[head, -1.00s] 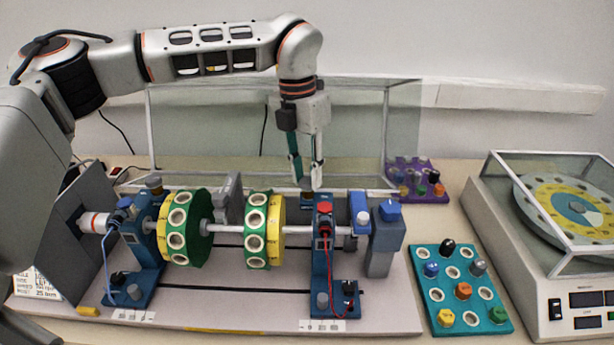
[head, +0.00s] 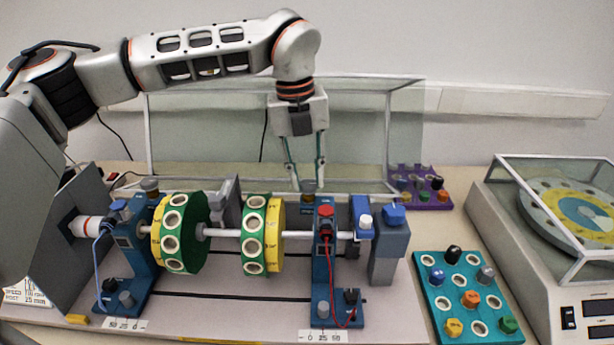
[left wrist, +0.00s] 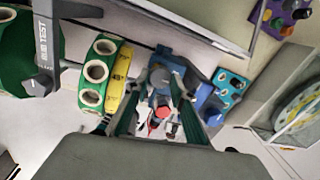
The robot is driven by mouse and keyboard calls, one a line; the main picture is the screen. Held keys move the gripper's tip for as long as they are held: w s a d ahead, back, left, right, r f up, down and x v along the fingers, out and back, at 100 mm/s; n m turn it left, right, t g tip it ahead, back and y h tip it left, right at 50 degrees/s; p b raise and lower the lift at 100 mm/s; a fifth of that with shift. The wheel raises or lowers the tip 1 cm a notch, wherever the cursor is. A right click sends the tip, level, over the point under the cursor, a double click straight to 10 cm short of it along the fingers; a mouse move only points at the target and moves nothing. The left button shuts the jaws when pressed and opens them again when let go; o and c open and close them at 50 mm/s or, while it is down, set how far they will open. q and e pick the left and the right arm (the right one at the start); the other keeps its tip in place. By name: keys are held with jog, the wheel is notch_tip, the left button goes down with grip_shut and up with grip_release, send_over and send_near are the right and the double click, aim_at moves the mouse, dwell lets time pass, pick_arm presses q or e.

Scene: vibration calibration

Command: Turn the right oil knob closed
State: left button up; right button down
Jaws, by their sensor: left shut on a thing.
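The right oil knob (head: 309,188), a small dark grey cap, sits on top of the blue right bearing stand (head: 325,260). My left gripper (head: 306,182) reaches down from above, its two green-and-grey fingers shut around this knob. In the left wrist view the knob (left wrist: 160,77) shows between the fingertips. The fingers partly hide its sides. The left oil knob (head: 150,186) stands on the other blue stand (head: 140,255). My right gripper is not in view.
A shaft with two green-and-yellow discs (head: 180,232) runs between the stands. A raised clear guard (head: 210,130) stands close behind. A teal tray (head: 428,300) of knobs, a purple tray (head: 405,200) and a balancing machine (head: 530,270) are at the right.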

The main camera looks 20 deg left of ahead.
aim_at(301, 185)
pick_arm(q)
jog(key=shift+n, duration=0.3)
jog(key=o, duration=1.1)
jog(key=shift+r, duration=0.1)
notch_tip(301, 185, up, 12)
jog(key=a, duration=0.1)
jog(key=shift+s, duration=0.3)
jog(key=shift+f, duration=0.2)
